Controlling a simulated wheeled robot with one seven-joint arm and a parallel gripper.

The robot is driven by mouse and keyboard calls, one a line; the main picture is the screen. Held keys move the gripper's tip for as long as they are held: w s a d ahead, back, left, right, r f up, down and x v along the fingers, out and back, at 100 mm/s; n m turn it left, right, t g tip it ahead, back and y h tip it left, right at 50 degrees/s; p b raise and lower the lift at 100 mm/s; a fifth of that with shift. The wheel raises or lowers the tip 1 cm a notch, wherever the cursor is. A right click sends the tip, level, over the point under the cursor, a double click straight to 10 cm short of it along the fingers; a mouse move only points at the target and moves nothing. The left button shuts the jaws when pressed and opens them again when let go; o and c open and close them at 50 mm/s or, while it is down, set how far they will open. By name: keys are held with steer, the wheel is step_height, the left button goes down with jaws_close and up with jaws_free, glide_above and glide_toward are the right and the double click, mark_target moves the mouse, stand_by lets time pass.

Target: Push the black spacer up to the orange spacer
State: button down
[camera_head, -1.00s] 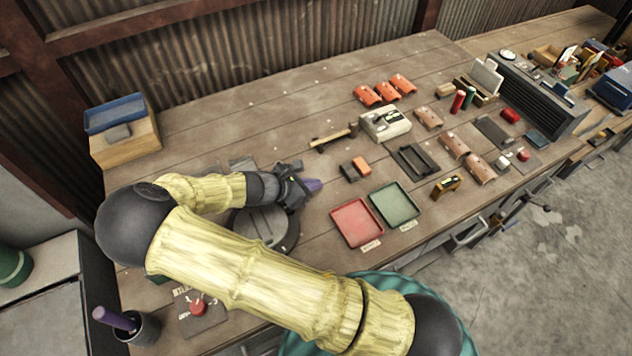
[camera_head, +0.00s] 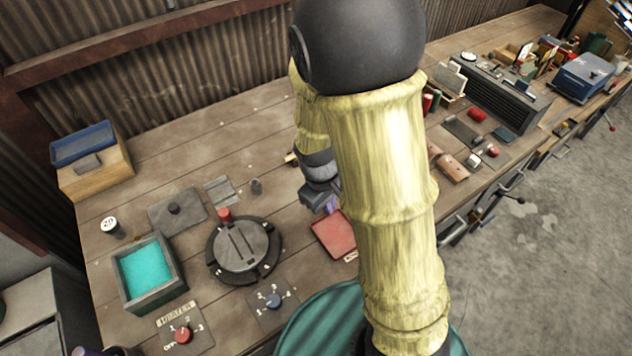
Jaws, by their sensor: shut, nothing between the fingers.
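My gripper (camera_head: 331,204) is near the middle of the view, pointing down just above and behind the red tray (camera_head: 335,236). A little purple shows at its tip. Its fingers are mostly hidden by my arm; it is shut with nothing seen held. The black spacer and the orange spacer are not visible now; my arm covers that part of the bench. I cannot tell how far the gripper is from either of them, or whether it touches one.
A blue bin on a wooden block (camera_head: 85,145) is at far left.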

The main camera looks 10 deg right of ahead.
steer(key=s+d+r+m+t+y, duration=0.1)
steer(key=s+d+r+m+t, duration=0.1)
steer(key=r+m, duration=0.4)
steer(key=shift+s+d+r+m+y, duration=0.4)
steer(key=shift+s+r, duration=0.45)
